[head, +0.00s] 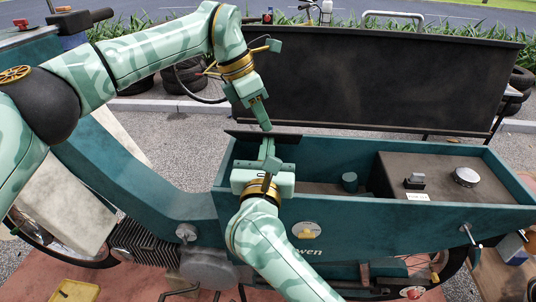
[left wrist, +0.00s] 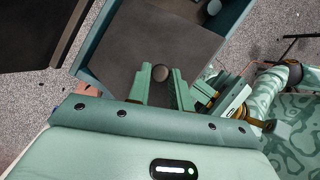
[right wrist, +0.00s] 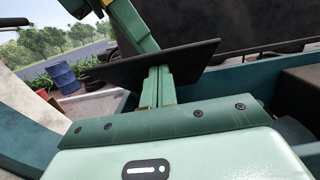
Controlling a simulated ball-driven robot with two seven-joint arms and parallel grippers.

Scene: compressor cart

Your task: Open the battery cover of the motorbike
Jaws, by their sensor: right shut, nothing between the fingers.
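The battery cover (head: 290,138) is a thin dark panel at the left end of the teal box, tilted up, seen nearly edge-on in the head view. Its broad face with a round knob (left wrist: 160,72) fills the middle of the left wrist view. My left gripper (head: 267,127) meets the cover from above, one finger on each side of the knob; how tightly is unclear. My right gripper (head: 267,146) is shut and empty, its fingertips at the cover's lower side. In the right wrist view the cover (right wrist: 185,62) crosses just above those fingertips. Its hinge is hidden.
The teal box (head: 400,218) holds a small cylinder (head: 349,182) and a dark raised top with a silver cap (head: 466,177). A large black panel (head: 380,85) stands behind the box. Both my arms crowd the box's left end.

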